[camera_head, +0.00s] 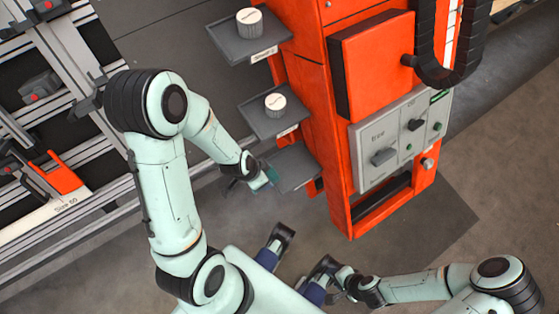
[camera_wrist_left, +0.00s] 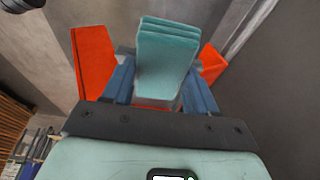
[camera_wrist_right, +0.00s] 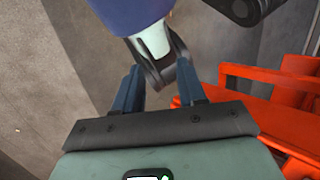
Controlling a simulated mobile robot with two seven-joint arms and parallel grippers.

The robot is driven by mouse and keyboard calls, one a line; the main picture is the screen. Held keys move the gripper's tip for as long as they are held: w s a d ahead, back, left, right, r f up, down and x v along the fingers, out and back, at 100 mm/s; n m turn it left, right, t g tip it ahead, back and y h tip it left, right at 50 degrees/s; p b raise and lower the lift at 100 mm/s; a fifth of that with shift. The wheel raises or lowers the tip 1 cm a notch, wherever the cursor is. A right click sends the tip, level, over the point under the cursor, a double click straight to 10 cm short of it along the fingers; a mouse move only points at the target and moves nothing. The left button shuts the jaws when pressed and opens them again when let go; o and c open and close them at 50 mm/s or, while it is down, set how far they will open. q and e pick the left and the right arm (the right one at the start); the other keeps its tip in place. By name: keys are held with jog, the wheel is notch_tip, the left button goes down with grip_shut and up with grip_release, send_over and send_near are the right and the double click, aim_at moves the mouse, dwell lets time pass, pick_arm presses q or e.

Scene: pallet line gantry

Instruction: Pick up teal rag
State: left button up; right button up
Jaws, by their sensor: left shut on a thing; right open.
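The teal rag (camera_wrist_left: 167,62) is a folded, layered block that stands between the blue fingers of my left gripper (camera_wrist_left: 160,88) in the left wrist view. The left gripper is shut on it. In the head view the left gripper (camera_head: 262,181) is at the left edge of the lowest grey tray (camera_head: 299,166). Only a small bit of the rag (camera_head: 272,175) shows there. I cannot tell whether the rag touches the tray. My right gripper (camera_wrist_right: 160,88) is open with nothing between its fingers, low down by my base in the head view.
An orange cabinet (camera_head: 310,95) with a control panel (camera_head: 402,140) carries the trays. The upper tray (camera_head: 229,47) and the middle tray (camera_head: 257,124) each hold a white-topped cylinder. A metal frame rack (camera_head: 70,55) stands at the left. Grey floor is clear at the lower right.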

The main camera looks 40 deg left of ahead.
pick_arm(q)
jog(key=s+a+p, duration=0.2)
jog(key=s+p, duration=0.4)
jog(key=p, duration=0.4)
jog(key=shift+a+r+p, duration=0.15)
jog(key=shift+a+p, duration=0.05)
jog(key=shift+p, duration=0.2)
pick_arm(e)
notch_tip(320, 180, up, 10)
jog(key=shift+s+r+g, duration=0.15)
jog(key=shift+s+g, duration=0.05)
jog(key=shift+g, duration=0.2)
